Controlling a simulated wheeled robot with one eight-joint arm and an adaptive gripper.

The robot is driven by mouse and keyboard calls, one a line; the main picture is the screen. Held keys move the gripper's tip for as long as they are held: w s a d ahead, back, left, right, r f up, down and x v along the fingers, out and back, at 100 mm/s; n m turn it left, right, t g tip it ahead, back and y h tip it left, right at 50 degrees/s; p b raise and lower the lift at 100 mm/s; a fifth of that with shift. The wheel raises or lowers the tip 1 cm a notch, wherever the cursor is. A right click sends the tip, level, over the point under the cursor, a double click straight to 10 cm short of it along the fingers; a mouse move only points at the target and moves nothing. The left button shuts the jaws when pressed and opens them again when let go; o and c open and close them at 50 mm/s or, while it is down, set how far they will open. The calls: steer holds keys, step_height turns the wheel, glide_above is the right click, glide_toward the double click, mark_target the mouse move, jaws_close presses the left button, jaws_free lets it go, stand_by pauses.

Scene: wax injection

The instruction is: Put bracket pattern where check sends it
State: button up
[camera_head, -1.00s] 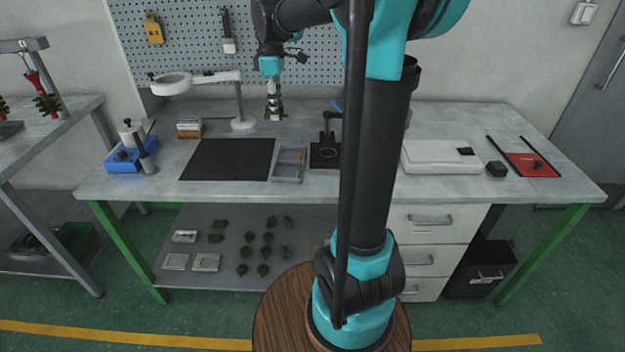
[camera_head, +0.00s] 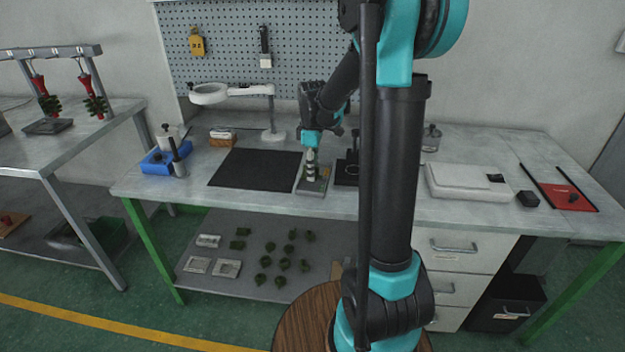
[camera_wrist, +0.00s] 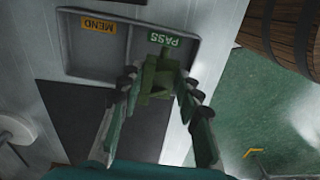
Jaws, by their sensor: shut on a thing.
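My gripper (camera_wrist: 160,86) is shut on a green bracket pattern (camera_wrist: 157,74). In the wrist view the pattern is in front of the grey two-part tray (camera_wrist: 82,54), at the compartment with the green PASS label (camera_wrist: 163,40). The other compartment has an orange MEND label (camera_wrist: 99,24) and looks empty. In the head view my gripper (camera_head: 311,163) points down over the tray (camera_head: 314,189) at the bench's front half. The pattern is hard to make out there. I cannot tell whether it touches the tray floor.
A black mat (camera_head: 250,170) lies left of the tray. A black stand (camera_head: 347,172) is close on its right. A ring magnifier (camera_head: 209,94) stands behind. A white box (camera_head: 465,181) and red mat (camera_head: 562,188) are farther right. Green patterns (camera_head: 282,264) lie on the lower shelf.

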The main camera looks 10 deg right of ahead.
steer(key=shift+f, duration=2.05)
steer(key=shift+f, duration=0.1)
steer(key=o, duration=0.7)
step_height(320, 180, up, 11)
steer(key=shift+r, duration=0.45)
steer(key=shift+s, duration=0.25)
steer(key=s+d+f+m+t, duration=0.1)
steer(key=s+f+m, duration=0.3)
steer(key=s, duration=0.3)
steer(key=s+d+f+m+t, duration=0.1)
steer(key=s+f+m, duration=0.3)
steer(key=s, duration=0.3)
steer(key=s+d+f+m+t, duration=0.2)
steer(key=s+f+m, duration=0.2)
steer(key=s, duration=0.3)
steer(key=shift+s+f+m, duration=0.25)
steer(key=shift+f+m, duration=0.15)
steer(key=shift+m, duration=0.4)
